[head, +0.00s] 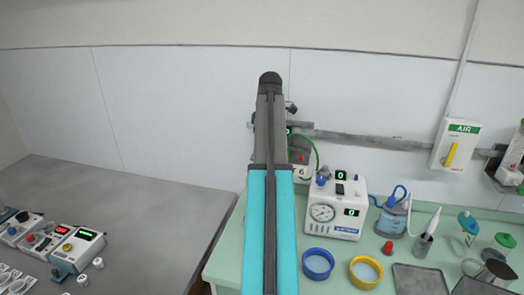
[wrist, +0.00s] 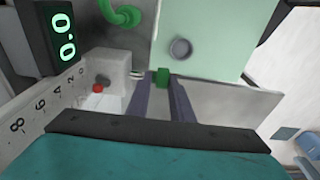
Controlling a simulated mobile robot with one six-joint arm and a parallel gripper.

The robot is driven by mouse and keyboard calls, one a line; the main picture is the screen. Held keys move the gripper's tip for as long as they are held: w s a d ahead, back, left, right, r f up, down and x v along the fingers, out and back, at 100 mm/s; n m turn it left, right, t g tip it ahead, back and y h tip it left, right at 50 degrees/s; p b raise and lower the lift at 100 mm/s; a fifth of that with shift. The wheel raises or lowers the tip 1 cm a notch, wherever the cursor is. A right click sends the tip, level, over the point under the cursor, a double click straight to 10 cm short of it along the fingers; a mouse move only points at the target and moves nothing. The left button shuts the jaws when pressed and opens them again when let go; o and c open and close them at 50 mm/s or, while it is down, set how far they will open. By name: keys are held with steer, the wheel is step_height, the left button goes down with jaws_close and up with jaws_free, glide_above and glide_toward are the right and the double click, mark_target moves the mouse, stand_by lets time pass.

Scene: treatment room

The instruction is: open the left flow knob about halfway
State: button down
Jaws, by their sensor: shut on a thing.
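In the wrist view my gripper (wrist: 163,84) reaches away from the camera with its two dark fingers. A small green knob (wrist: 162,76) sits between the fingertips, and they are shut on it. I cannot tell how far it is turned. A lit display (wrist: 64,37) at the upper left reads 0.0 in green, beside a scale (wrist: 40,103) marked from 0 to 8. In the head view my arm hides the gripper and most of the wall unit around it. A green hose (head: 313,148) shows just right of the arm.
A small red knob (wrist: 98,88) is on a white block left of the fingers. A wall rail (head: 370,139) runs right to the AIR box (head: 455,145).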

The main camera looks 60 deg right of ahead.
steer(key=g+p, duration=0.1)
steer(key=g, duration=0.1)
steer(key=w+g+h+p, duration=0.1)
steer(key=a+g+p, duration=0.1)
steer(key=g, duration=0.1)
steer(key=shift+w+f+g+h+p, duration=0.2)
steer(key=shift+g+h+p, duration=0.1)
steer(key=shift+p, duration=0.1)
steer(key=shift+w+f+g+h+p, duration=0.1)
steer(key=shift+f+g+h+p, duration=0.2)
steer(key=shift+g+p, duration=0.75)
steer(key=shift+w+f+g+h+p, duration=0.15)
steer(key=shift+g+h+p, duration=0.15)
steer(key=shift+g+p, duration=0.75)
steer(key=shift+s+f+t+p, duration=0.1)
steer(key=shift+t+p, duration=0.2)
steer(key=c, duration=1.7)
jaws_free()
steer(key=shift+a, duration=0.1)
steer(key=shift+r, duration=0.2)
